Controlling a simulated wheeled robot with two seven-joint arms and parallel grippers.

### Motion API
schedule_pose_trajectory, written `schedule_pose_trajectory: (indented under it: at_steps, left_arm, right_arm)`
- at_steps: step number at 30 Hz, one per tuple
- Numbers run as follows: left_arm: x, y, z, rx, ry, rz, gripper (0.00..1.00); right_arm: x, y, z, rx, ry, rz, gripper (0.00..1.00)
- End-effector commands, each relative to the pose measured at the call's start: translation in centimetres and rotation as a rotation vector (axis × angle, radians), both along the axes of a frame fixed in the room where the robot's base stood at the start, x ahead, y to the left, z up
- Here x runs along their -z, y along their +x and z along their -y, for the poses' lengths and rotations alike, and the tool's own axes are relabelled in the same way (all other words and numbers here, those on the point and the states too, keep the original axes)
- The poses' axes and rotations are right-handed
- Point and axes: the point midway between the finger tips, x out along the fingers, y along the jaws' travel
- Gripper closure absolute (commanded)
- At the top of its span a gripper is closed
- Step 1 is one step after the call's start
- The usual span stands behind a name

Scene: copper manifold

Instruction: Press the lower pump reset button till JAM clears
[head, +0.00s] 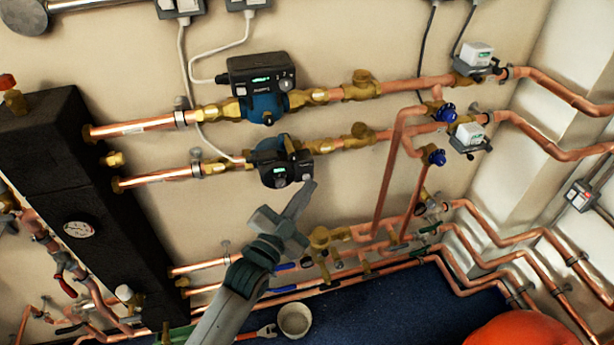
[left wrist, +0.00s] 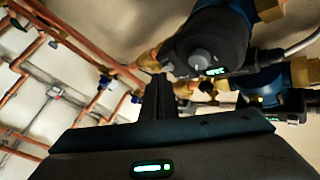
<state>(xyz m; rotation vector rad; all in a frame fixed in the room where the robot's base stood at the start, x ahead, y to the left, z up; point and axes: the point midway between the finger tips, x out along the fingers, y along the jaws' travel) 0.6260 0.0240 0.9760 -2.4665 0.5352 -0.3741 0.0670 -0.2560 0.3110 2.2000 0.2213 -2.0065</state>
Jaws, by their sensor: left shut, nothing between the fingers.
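The lower pump (head: 280,162) is a dark unit with a blue body on the second copper pipe from the top. Its face has a small lit display and a knob; I cannot read the text. It looks large in the left wrist view (left wrist: 205,40), with a grey round button (left wrist: 201,58) beside a green-lit display (left wrist: 215,71). My left gripper (head: 308,187) is shut and empty, its tips just below and right of the pump's face. In the left wrist view the shut fingers (left wrist: 158,92) lie left of the button. My right gripper is not in view.
The upper pump (head: 262,88) with a green display sits above on the parallel pipe. Brass valves (head: 322,240) and copper pipes run close to my left forearm. A black manifold block (head: 60,165) stands left. A white bucket (head: 295,319) stands on the blue floor.

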Motion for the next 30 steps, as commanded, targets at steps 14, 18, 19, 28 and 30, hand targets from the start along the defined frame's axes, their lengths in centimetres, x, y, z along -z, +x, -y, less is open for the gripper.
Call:
schedule_pose_trajectory:
  at_steps: [14,18,19,28,30]
  left_arm:
    - [0.0,-0.7,0.3,0.001,-0.001,0.0,1.0]
    - [-0.1,-0.9,0.3,0.001,-0.001,0.0,1.0]
    - [-0.1,-1.0,0.4,0.001,-0.001,0.0,1.0]
    - [-0.2,-3.0,1.0,0.001,-0.003,-0.001,1.0]
    - [-0.2,-3.6,1.2,0.002,-0.003,-0.001,1.0]
  right_arm:
    - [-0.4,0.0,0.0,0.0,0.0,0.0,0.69]
    - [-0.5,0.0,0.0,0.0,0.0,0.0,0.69]
    - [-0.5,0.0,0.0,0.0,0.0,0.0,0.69]
    - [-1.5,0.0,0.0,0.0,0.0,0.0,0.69]
    - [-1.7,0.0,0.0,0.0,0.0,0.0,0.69]
